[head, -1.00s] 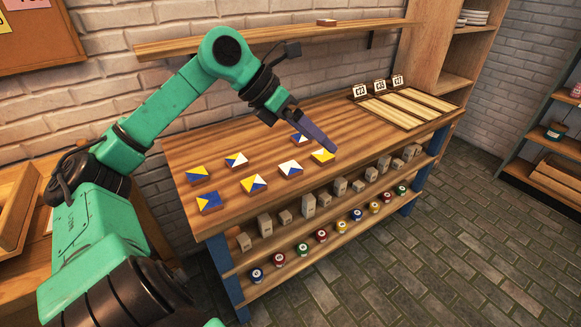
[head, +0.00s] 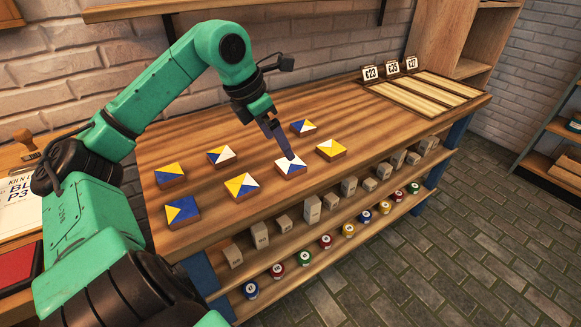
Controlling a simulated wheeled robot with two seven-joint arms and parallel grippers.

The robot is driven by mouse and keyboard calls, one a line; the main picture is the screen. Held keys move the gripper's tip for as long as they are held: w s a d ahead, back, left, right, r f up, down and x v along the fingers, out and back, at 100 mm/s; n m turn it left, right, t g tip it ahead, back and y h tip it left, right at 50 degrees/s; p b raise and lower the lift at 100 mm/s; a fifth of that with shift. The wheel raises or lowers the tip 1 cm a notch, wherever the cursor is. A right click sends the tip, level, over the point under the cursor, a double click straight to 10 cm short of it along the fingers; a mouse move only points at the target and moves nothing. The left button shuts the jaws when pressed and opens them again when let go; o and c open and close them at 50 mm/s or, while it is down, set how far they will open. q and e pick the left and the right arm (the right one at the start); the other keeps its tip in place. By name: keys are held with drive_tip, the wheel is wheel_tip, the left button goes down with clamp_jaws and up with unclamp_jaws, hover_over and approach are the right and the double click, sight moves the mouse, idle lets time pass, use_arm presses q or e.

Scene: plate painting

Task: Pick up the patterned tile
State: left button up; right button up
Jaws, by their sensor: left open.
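Several patterned tiles lie on the wooden workbench (head: 330,110), painted in triangles of white, blue and yellow. My left gripper (head: 288,155) points down at a mostly white tile with some blue (head: 291,167); its fingertips are at or just above the top, and I cannot tell if they touch. Around it lie a yellow and white tile (head: 331,150), a blue, white and yellow tile (head: 303,127), a yellow, white and blue tile (head: 241,186), a white, blue and yellow tile (head: 221,155), and yellow and blue tiles (head: 170,175) (head: 182,211). My right gripper is out of view.
At the bench's far right stands a slatted tray (head: 425,93) with number cards (head: 392,69) behind it. Shelves below the top hold grey blocks (head: 312,209) and coloured jars (head: 326,241). The bench between tiles and tray is clear.

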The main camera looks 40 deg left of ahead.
sight(291, 163)
use_arm(q)
drive_tip(key=p+x, duration=0.1)
drive_tip(key=x, duration=0.6)
drive_tip(key=shift+w+d+r+p, duration=0.1)
drive_tip(key=shift+p, duration=0.2)
drive_tip(key=shift+w+f, duration=0.15)
drive_tip(key=shift+f, duration=0.2)
drive_tip(key=c, duration=1.4)
drive_tip(key=shift+c, duration=0.2)
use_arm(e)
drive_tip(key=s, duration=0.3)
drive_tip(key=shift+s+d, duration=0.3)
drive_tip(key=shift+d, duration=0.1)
use_arm(q)
drive_tip(key=shift+r, duration=0.15)
